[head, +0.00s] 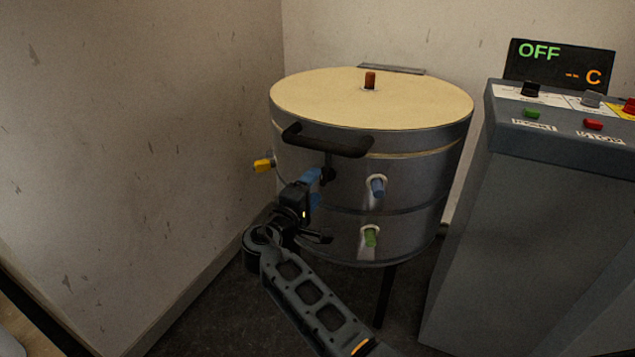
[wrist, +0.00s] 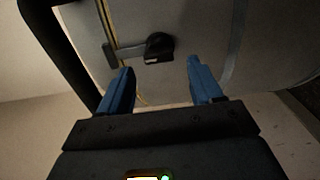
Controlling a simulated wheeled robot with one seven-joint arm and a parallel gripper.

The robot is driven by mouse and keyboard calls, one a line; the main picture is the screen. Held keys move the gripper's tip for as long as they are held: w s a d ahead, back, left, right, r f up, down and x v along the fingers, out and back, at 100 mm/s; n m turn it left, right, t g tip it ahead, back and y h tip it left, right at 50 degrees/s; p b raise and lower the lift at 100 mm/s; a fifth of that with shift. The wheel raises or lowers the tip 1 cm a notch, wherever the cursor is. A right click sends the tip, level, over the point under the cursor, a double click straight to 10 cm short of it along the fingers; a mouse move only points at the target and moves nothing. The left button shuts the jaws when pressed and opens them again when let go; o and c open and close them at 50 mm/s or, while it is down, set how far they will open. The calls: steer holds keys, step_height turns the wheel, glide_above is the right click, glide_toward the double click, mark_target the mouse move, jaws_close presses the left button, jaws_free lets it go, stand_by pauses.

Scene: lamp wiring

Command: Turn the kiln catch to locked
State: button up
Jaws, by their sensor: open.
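The kiln (head: 400,185) is a grey drum with a cream lid (head: 400,100) that is down. The kiln catch (head: 328,174) is a small black piece on the front, below the lid handle, partly hidden by my gripper. In the wrist view the catch (wrist: 158,46) shows a dark round hub, with a flat arm reaching left to the lid seam. My gripper (head: 317,188) is at the kiln front with its blue fingers apart. In the wrist view the open gripper (wrist: 160,70) has the catch ahead, between the finger lines; contact cannot be told.
The black lid handle (head: 327,146) juts out just above my gripper. Blue (head: 377,187), green (head: 370,236) and yellow (head: 264,165) plugs stick out of the kiln. A control desk (head: 530,210) stands right, its display (head: 558,65) reading OFF. A wall is close on the left.

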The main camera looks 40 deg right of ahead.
steer(key=shift+v, duration=2.15)
steer(key=s+a+f+n+t+y+p, duration=0.1)
steer(key=s+a+f+t+y, duration=0.15)
steer(key=s+f, duration=0.25)
steer(key=s+a+f+n+t+y+p, duration=0.1)
steer(key=s+f+y+p, duration=0.1)
steer(key=s+f+y, duration=0.3)
steer(key=s+a+f+t+y+p, duration=0.15)
steer(key=s+a, duration=0.25)
steer(key=s, duration=0.4)
steer(key=s+a+f+y+p, duration=0.1)
steer(key=s+a+y, duration=0.25)
steer(key=s, duration=0.35)
steer(key=s+a+r+m+t+y+p, duration=0.15)
steer(key=s+a+r+y, duration=0.3)
steer(key=s+r, duration=0.5)
steer(key=s+a+r+m+t+p, duration=0.1)
steer(key=s+r+m, duration=0.1)
steer(key=s+r, duration=0.3)
steer(key=s+a+r+m+t+p, duration=0.1)
steer(key=s+r, duration=0.4)
steer(key=r, duration=0.5)
steer(key=shift+a+m, duration=0.4)
steer(key=shift+m, duration=0.45)
